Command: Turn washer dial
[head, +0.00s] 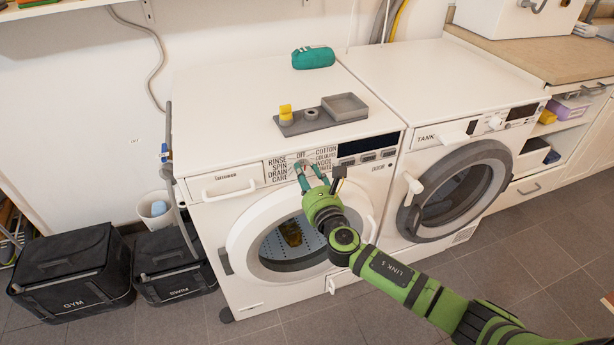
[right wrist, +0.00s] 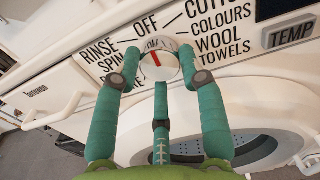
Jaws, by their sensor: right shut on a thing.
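The washer dial (right wrist: 160,71) is a round silvery knob with a red pointer mark on the left washer's front panel. In the right wrist view the mark points up and slightly left, near OFF. Words such as RINSE, SPIN, COLOURS, WOOL and TOWELS ring the dial. My right gripper (right wrist: 159,57) has green fingers closed around the dial, with a finger on each side and one below. In the head view the right gripper (head: 307,173) reaches the left washer's panel (head: 283,172) and hides most of the dial. My left gripper is not in view.
The left washer's round door (head: 248,232) is below the panel. A grey tray (head: 345,107) and a teal pouch (head: 313,58) are on its top. A second machine (head: 425,82) stands right. Black GYM and SWIM bags (head: 75,262) sit on the floor at left.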

